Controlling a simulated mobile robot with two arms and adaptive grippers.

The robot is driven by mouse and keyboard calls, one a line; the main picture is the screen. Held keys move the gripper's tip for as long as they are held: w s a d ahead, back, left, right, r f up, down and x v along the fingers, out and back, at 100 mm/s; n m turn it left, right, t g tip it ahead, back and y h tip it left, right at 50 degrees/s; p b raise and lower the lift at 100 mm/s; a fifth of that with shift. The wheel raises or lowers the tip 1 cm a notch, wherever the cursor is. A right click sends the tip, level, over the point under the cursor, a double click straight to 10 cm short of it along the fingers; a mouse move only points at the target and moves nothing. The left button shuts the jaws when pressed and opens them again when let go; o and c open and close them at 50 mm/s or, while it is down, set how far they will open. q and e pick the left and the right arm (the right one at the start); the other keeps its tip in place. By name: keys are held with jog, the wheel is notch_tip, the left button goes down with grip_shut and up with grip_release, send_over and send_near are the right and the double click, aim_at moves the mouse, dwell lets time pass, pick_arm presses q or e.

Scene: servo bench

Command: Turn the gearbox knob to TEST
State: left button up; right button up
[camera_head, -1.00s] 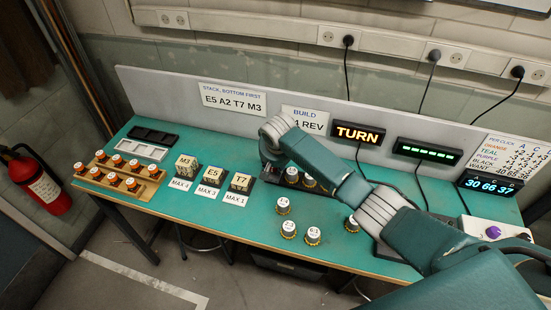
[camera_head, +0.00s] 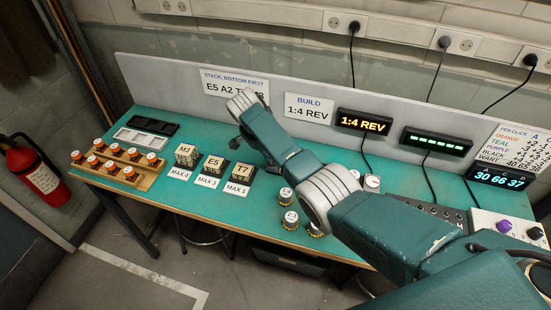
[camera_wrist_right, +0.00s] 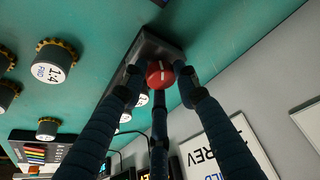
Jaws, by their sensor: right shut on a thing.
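In the right wrist view a red knob (camera_wrist_right: 159,69) with a white mark sits on the dark gearbox (camera_wrist_right: 150,42). My right gripper (camera_wrist_right: 160,84) has its dark fingers around the knob and is shut on it. I cannot read any TEST label or tell which position the knob points to. In the head view my right arm reaches across the bench and hides most of the gearbox and the knob. The small display (camera_head: 363,122) reads "1:4 REV". My left gripper is in neither current view.
Several gears (camera_head: 287,196) stand on the bench (camera_head: 205,215) near my arm; one marked 1:4 FWD (camera_wrist_right: 55,62) is close to the gearbox. A BUILD sign (camera_head: 309,106) reads "1:4 REV".

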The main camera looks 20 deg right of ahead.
jog(key=shift+w+r+m+b, duration=0.1)
jog(key=shift+w+m+b, duration=0.1)
jog(key=shift+m+b, duration=0.55)
jog(key=o, duration=1.1)
jog(key=shift+g, duration=0.3)
jog(key=v, duration=1.2)
jog(key=shift+a, duration=0.25)
